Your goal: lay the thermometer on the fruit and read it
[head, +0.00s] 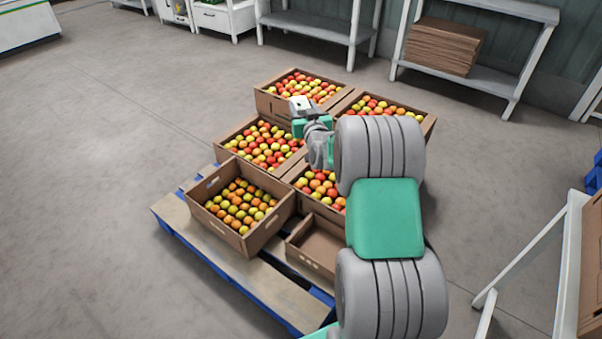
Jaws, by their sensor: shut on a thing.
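My gripper (304,118) reaches away from me over the boxes of fruit and is shut on the thermometer (300,103), a small white device with a dark patch on top. The thermometer is over or near the seam between the far box and the middle-left box; I cannot tell whether it touches the fruit. More fruit (305,85) fills the far box (268,104). The fingertips are too small to make out, and any reading is illegible.
More fruit boxes stand at the right (429,126) and front left (203,215); my arm partly hides the right side. An empty box (316,244) is in front. All are on a wood-topped blue pallet (262,283). Shelves (310,27) line the back; floor at left is clear.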

